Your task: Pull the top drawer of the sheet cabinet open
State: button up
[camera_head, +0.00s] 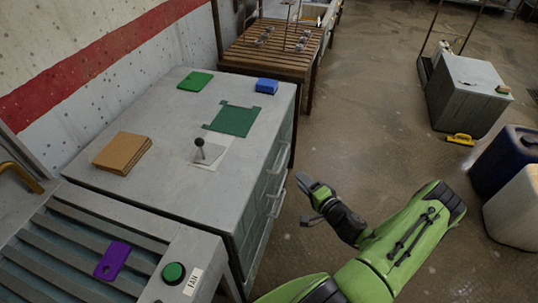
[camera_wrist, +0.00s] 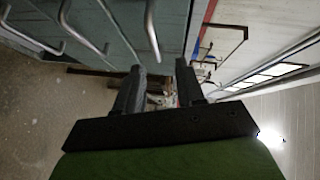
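The grey sheet cabinet (camera_head: 180,195) stands left of centre in the head view, its teal drawer front (camera_wrist: 112,22) facing my gripper's side. The drawers look shut. In the wrist view, several bar handles cross the front; the top drawer's handle (camera_wrist: 151,30) is nearest the cabinet's top edge. My gripper (camera_head: 312,196) is to the right of the front in the head view. In the wrist view my gripper (camera_wrist: 160,72) is open, fingers apart and empty. The top handle's end appears between the fingertips in the picture; I cannot tell the distance or any contact.
On the cabinet lie a brown stack (camera_head: 122,152), a green sheet (camera_head: 233,120), a blue block (camera_head: 267,86) and a green pad (camera_head: 195,81). A slatted wooden table (camera_head: 265,60) stands behind. A grey box (camera_head: 465,95) and bins stand right. Floor beside the drawers is clear.

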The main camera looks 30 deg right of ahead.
aim_at(284, 155)
jog(key=shift+m+h, duration=0.7)
jog(key=shift+m, duration=0.1)
jog(key=w+f, duration=0.1)
jog(key=w, duration=0.4)
jog(key=w+d+f+b, duration=0.1)
jog(key=w, duration=0.4)
jog(key=w+d+f, duration=0.1)
jog(key=w, duration=0.4)
jog(key=shift+w+d+f+b, duration=0.1)
jog(key=shift+f+b, duration=0.1)
jog(key=shift+b, duration=0.15)
grip_shut()
